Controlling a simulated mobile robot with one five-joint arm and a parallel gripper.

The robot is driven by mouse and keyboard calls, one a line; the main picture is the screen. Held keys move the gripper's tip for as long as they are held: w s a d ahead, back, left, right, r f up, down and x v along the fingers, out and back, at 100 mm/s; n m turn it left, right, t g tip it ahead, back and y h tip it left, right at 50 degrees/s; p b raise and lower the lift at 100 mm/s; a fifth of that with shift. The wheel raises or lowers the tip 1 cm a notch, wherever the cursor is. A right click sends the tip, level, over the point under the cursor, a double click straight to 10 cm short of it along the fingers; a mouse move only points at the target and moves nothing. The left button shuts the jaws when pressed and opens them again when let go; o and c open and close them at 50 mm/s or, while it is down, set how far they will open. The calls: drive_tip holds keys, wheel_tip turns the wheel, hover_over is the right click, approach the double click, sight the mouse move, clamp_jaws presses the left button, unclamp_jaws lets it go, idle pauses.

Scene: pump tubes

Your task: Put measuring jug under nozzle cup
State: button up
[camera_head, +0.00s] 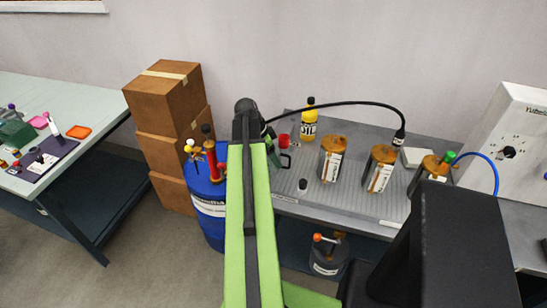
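My green arm link rises through the middle of the head view to a black joint. My gripper cannot be made out; it seems hidden behind the arm, so whether it holds anything does not show. Just right of the arm, a dark curved handle (287,160) shows with a bit of greenish body, which may be the measuring jug, mostly hidden by my arm. A small red cup-like thing (283,141) is right above that handle; I cannot tell if it is the nozzle cup. A black hose (345,103) arcs from behind the arm to a black nozzle-like end (399,138).
The grey workbench (335,199) carries a yellow oil bottle (309,125), several brown-capped jars, including one (331,160), and a small white-bodied, dark-topped item (302,187). A blue drum (207,209) and stacked boxes (166,97) stand left. A dark canister (328,257) sits below the bench.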

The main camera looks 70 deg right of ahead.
drive_tip(key=shift+f, duration=0.1)
drive_tip(key=o, duration=1.5)
drive_tip(key=shift+o, duration=0.2)
drive_tip(key=shift+w+a+r+p, duration=0.1)
drive_tip(key=shift+r+p, duration=0.4)
drive_tip(key=shift+r, duration=0.05)
drive_tip(key=p+v, duration=1)
drive_tip(key=v, duration=0.1)
drive_tip(key=shift+w+r, duration=0.1)
